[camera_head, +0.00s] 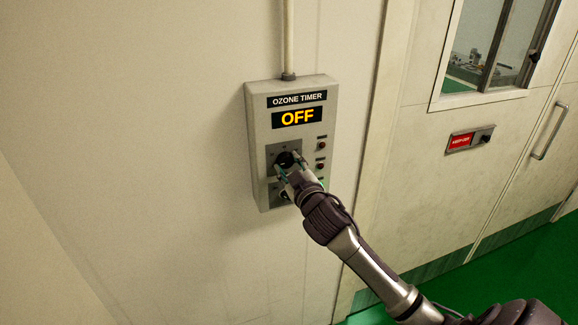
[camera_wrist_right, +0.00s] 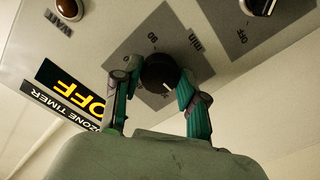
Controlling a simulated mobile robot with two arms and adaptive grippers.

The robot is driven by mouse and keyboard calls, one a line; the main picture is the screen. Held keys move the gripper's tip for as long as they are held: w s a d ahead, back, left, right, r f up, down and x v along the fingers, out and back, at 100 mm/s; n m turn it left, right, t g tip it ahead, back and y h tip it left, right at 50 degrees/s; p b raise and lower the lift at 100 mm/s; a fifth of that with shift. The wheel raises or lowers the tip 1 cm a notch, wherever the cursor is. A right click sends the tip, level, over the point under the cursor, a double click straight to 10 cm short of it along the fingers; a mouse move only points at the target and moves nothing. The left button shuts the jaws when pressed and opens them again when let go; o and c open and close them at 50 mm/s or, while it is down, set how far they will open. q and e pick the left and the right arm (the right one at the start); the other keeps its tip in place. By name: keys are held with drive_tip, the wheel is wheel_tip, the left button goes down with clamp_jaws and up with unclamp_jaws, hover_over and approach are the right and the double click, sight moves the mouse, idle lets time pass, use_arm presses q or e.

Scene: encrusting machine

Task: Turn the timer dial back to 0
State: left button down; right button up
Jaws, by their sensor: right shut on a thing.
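The ozone timer box (camera_head: 258,110) is a grey wall panel whose display (camera_head: 297,117) reads OFF in orange. The black round timer dial (camera_head: 284,159) sits on a dark grey plate below the display. My right gripper (camera_head: 287,168) is at the dial. In the right wrist view the dial (camera_wrist_right: 160,73) lies between the two green fingers of my right gripper (camera_wrist_right: 155,88), which are shut on it. A white pointer mark shows on the dial's edge. The plate's scale is partly hidden by the fingers. My left gripper is not in view.
A second black knob (camera_wrist_right: 262,4) with an OFF mark sits below the dial, partly hidden in the head view. Small indicator buttons (camera_head: 321,146) line the box's right side. A conduit (camera_head: 288,40) runs up from the box. A door (camera_head: 530,150) stands at the right.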

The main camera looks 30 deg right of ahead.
drive_tip(key=n, duration=0.5)
drive_tip(key=shift+n, duration=0.3)
idle(0.4)
drive_tip(key=o, duration=1.1)
drive_tip(key=shift+o, duration=0.2)
drive_tip(key=v, duration=1.2)
drive_tip(key=shift+d, duration=0.1)
